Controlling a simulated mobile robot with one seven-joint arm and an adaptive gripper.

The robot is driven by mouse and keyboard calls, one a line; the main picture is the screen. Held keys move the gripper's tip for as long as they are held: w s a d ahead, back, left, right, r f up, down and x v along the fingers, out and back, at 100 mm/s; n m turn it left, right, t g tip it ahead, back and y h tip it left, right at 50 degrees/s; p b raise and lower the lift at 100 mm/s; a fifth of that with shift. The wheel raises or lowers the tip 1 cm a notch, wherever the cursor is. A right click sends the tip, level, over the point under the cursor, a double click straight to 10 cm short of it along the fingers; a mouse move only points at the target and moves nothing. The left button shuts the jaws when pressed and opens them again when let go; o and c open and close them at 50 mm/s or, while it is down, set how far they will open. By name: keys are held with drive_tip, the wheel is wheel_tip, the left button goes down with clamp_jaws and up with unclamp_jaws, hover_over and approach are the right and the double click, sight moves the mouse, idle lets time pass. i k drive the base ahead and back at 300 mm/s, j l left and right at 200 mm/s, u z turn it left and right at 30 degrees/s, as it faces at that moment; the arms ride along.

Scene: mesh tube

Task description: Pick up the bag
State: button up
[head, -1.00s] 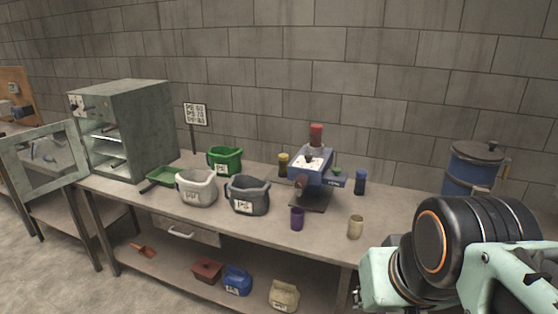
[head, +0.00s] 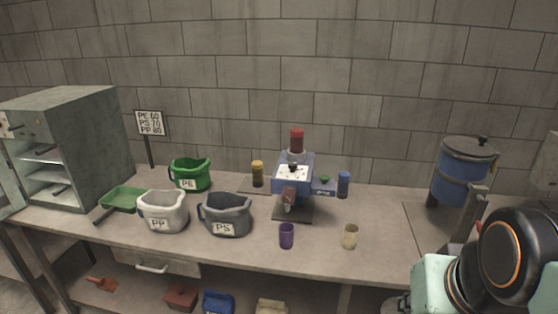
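No single thing is clearly the bag. On the lower shelf, a beige bag-like item (head: 271,306) and a blue one (head: 218,303) are cut by the bottom edge of the head view. On the worktop stand a white handled container marked PP (head: 163,212), a dark grey one marked PS (head: 226,217) and a green one marked PE (head: 190,175). Their insides are mostly hidden. Only links of my arm show at the lower right. My gripper is out of the picture, so what it holds is hidden.
The long worktop (head: 200,252) carries a blue machine (head: 292,180), a purple cup (head: 286,236), a beige cup (head: 350,237) and a blue drum (head: 461,173). A metal cabinet (head: 95,145) stands open at left. A red box (head: 181,298) lies on the lower shelf.

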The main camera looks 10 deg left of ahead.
sight(192, 176)
drive_tip(key=i+j+z, duration=0.15)
drive_tip(key=j+z, duration=0.15)
drive_tip(key=j, duration=0.45)
drive_tip(key=j+z, duration=0.3)
drive_tip(key=j, duration=0.5)
drive_tip(key=j+z, duration=0.2)
drive_tip(key=j, duration=2.25)
drive_tip(key=i, duration=0.05)
